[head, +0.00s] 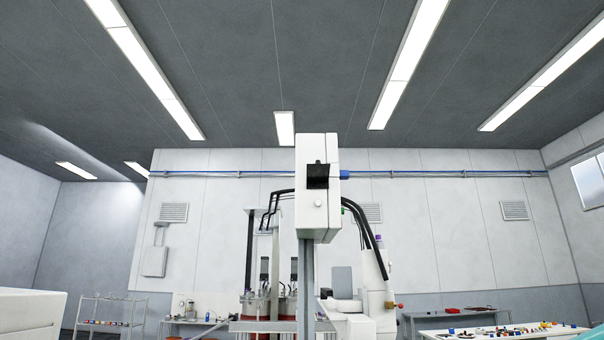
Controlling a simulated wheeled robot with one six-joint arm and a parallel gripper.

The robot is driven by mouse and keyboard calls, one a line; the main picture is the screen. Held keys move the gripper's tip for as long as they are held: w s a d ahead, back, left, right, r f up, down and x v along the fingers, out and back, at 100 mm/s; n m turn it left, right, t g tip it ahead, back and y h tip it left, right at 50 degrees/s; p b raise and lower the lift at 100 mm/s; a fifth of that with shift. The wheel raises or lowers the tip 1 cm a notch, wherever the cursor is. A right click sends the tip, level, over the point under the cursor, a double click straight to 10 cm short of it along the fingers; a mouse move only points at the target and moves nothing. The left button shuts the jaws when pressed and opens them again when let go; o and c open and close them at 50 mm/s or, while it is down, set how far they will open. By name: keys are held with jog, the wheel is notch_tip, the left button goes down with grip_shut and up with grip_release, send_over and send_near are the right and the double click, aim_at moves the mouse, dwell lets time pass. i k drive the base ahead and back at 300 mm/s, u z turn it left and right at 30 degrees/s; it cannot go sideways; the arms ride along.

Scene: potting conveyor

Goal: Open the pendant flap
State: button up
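A tall white box, which looks like the pendant (312,218), stands upright at the picture's centre on a grey post (304,285). A black part (318,176) sits on its front face, with a small round pale knob (318,203) below it. I cannot tell from this view which part is the flap, or whether it is open or shut. A blue fitting (346,174) sticks out on the box's right side. My gripper is not in view.
Black cables (371,238) arch down to a white machine (379,295) behind the pendant. Tall vessels (250,305) stand behind it on the left. A table with small coloured parts (505,336) is at lower right, a wheeled rack (108,312) at left.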

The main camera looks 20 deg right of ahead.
aim_at(318, 172)
jog(key=z, duration=0.4)
jog(key=i, duration=0.6)
jog(key=z, duration=0.6)
